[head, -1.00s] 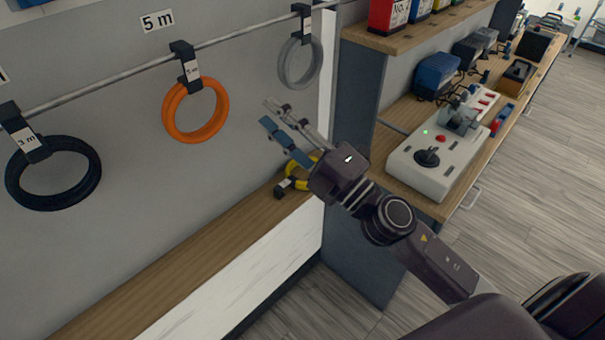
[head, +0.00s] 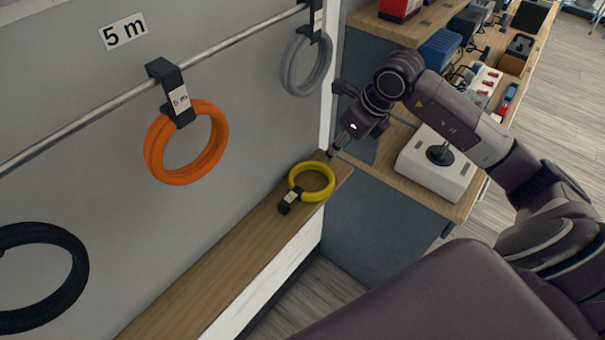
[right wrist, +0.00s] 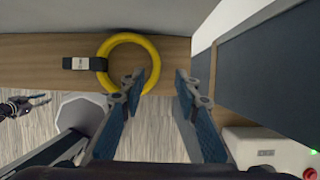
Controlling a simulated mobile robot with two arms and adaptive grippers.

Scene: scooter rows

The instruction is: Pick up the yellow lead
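The yellow lead (head: 294,178) is a coiled ring with a black tag (head: 290,200). It lies flat near the right end of the wooden ledge (head: 215,262). In the right wrist view the yellow lead (right wrist: 128,39) is left of centre, its tag pointing left. My right gripper (head: 332,152) points down just beyond the ring's right side in the head view. In the right wrist view my right gripper (right wrist: 158,78) is open and empty; its left finger overlaps the ring's lower right edge. My left gripper (right wrist: 38,102) shows small at the left there; its finger state is unclear.
An orange lead (head: 158,150), a grey lead (head: 291,70) and a black lead (head: 75,275) hang from a rail (head: 100,118) above the ledge. A grey cabinet side (head: 375,225) adjoins the ledge's right end. A white control box (head: 455,180) stands on the bench beside it.

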